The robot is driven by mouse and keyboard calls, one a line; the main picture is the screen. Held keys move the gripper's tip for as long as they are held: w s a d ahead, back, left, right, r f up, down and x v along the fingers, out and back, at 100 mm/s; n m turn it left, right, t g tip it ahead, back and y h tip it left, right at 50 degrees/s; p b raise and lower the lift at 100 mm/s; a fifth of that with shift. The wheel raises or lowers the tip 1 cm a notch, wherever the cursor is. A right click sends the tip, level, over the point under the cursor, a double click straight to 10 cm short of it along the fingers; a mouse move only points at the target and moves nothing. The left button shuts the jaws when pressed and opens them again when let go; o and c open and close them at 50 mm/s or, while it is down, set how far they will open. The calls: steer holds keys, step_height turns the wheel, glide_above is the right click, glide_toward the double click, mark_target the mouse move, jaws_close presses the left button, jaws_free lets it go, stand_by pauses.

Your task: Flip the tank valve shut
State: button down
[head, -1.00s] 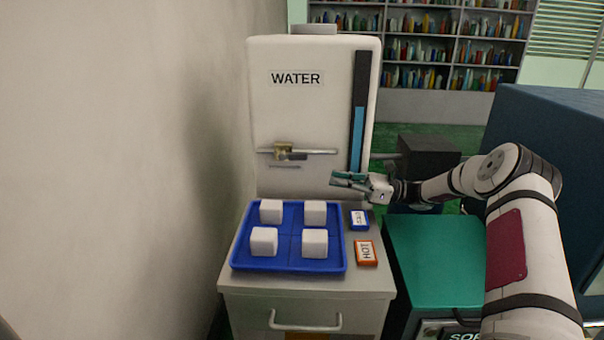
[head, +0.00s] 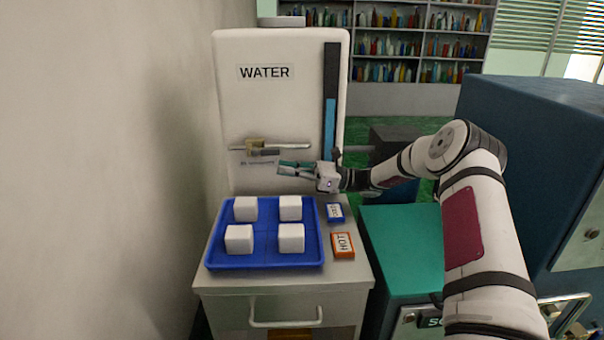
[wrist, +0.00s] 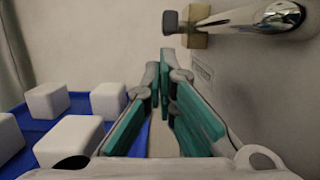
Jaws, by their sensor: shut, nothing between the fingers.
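The white water tank (head: 282,110) stands at the back of the cabinet, with a blue level strip on its right side. Its valve has a brass body (head: 257,144) and a long metal lever (head: 290,146) lying level toward the right. In the wrist view the lever (wrist: 245,16) and the brass body (wrist: 195,38) show at the top, above the fingers. My gripper (head: 281,168) is shut and empty, just below the lever and in front of the tank. In the wrist view its green fingers (wrist: 167,75) point forward; I see no contact with the valve.
A blue tray (head: 266,230) with several white cubes sits in front of the tank, below my gripper. A blue tag (head: 335,213) and an orange HOT tag (head: 343,245) lie to its right. A green-topped unit (head: 400,245) stands on the right, a wall on the left.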

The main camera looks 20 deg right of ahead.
mark_target(266, 151)
steer(key=shift+x, duration=1.2)
steer(key=shift+r, duration=0.1)
steer(key=shift+d+r+h+p, duration=0.1)
steer(key=shift+r+h+p, duration=0.05)
steer(key=shift+h+p, duration=0.2)
steer(key=shift+s+d+r+g+h+p, duration=0.1)
steer(key=shift+d+r+g+h+p, duration=0.2)
steer(key=shift+h+p, duration=0.35)
